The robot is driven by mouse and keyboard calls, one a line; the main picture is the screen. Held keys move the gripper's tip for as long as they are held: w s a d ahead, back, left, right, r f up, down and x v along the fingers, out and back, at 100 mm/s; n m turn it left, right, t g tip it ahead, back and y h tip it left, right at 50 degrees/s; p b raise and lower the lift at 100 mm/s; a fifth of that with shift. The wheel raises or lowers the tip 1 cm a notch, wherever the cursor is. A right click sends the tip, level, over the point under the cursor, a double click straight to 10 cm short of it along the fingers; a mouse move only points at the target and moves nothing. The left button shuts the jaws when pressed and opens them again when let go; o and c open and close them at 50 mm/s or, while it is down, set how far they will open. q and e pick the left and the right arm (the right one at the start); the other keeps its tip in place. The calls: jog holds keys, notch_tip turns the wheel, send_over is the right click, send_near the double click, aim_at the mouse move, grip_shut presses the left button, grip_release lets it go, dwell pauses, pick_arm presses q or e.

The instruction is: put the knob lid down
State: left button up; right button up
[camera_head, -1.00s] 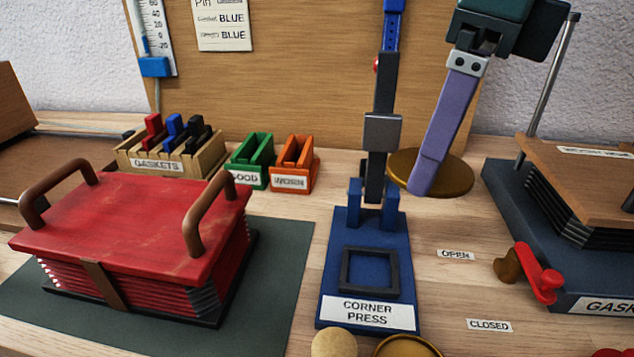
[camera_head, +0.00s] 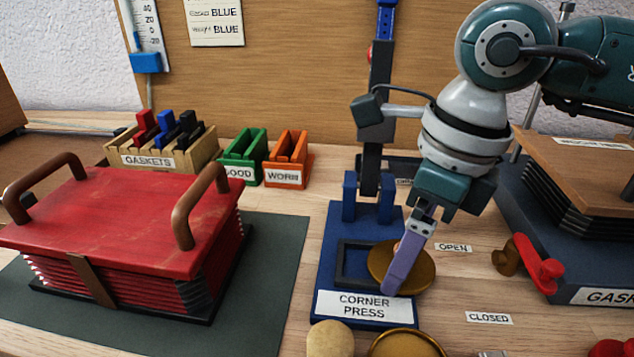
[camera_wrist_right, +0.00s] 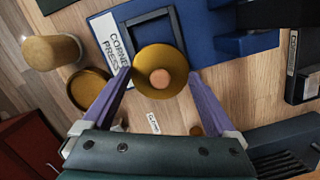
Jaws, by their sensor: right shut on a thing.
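The knob lid is a round brass disc (camera_head: 420,272), held in the air over the right edge of the blue corner press (camera_head: 333,255). In the right wrist view the lid (camera_wrist_right: 148,55) sits between my two purple fingers, with a small pinkish knob at its middle. My right gripper (camera_head: 392,288) is shut on the lid by its rim; it also shows in the wrist view (camera_wrist_right: 160,74). In the head view the near finger hides part of the lid. A round brass dish (camera_head: 406,346) stands in front of the press. My left gripper is not in view.
A pale cylinder (camera_head: 331,339) stands left of the brass dish. A red bellows (camera_head: 120,225) is at the left. A dark blue gasket stand (camera_head: 590,270) with a red lever (camera_head: 540,268) is at the right. Bare table lies around the OPEN and CLOSED labels.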

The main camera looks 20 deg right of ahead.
aim_at(420, 269)
jog(key=o, duration=1)
jog(key=shift+f, duration=0.1)
jog(key=shift+c, duration=0.2)
jog(key=shift+r, duration=0.25)
notch_tip(420, 269, up, 12)
jog(key=s+d+p, duration=0.1)
jog(key=shift+s+f, duration=0.15)
jog(key=shift+s, duration=0.1)
